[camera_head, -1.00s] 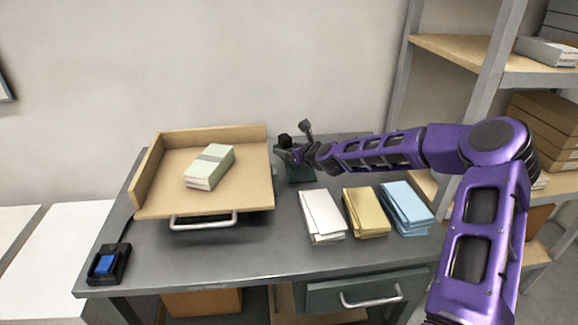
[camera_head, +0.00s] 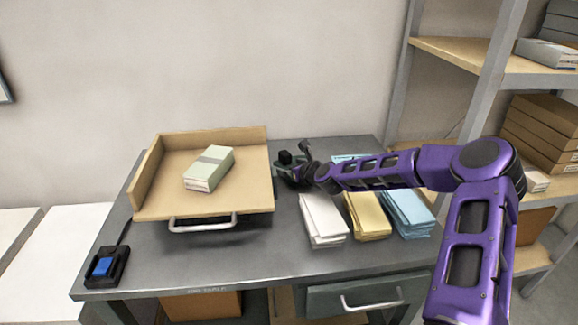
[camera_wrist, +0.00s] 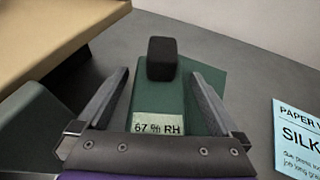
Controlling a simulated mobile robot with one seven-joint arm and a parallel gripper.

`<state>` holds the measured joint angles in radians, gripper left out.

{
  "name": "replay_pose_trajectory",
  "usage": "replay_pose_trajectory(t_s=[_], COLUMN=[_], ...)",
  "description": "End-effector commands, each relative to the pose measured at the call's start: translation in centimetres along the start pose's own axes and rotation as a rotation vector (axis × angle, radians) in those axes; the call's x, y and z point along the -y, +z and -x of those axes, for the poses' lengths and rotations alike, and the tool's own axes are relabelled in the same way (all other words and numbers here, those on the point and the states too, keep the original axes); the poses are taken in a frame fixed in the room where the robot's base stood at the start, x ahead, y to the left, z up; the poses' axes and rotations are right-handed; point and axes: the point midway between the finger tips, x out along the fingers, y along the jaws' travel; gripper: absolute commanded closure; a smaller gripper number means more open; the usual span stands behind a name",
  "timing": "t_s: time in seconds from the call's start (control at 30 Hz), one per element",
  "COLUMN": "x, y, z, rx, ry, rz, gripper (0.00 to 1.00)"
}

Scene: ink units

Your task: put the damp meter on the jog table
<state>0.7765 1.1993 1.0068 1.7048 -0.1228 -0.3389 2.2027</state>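The damp meter (camera_wrist: 162,98) is a dark green block with a black knob on top and a pale display reading 67 % RH. In the head view the damp meter (camera_head: 284,169) is mostly hidden by my gripper (camera_head: 294,171), with the black knob showing. In the wrist view my gripper (camera_wrist: 160,82) is open, one finger on each side of the damp meter, with narrow gaps. The jog table (camera_head: 245,196) is a tan wooden board with raised back and left walls and a metal handle in front. A pale green banded paper stack (camera_head: 208,168) lies on it.
White (camera_head: 322,220), yellow (camera_head: 366,216) and blue (camera_head: 408,212) paper stacks lie right of the jog table, below my arm. A black box with a blue button (camera_head: 105,267) sits at the desk's front left. Shelving (camera_head: 482,100) stands at the right.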

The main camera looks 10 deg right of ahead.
Motion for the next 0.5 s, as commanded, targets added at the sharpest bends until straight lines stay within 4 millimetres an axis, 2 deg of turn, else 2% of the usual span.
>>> replay_pose_trajectory(t_s=[0.27,0.37,0.5], x=[0.0,0.1,0.2], y=[0.3,0.3,0.3], z=[0.2,1.5,4.4], rx=[0.0,-0.001,-0.001], ry=[0.0,-0.002,-0.002], rz=[0.002,-0.001,-0.003], gripper=[0.0,0.0,0.0])
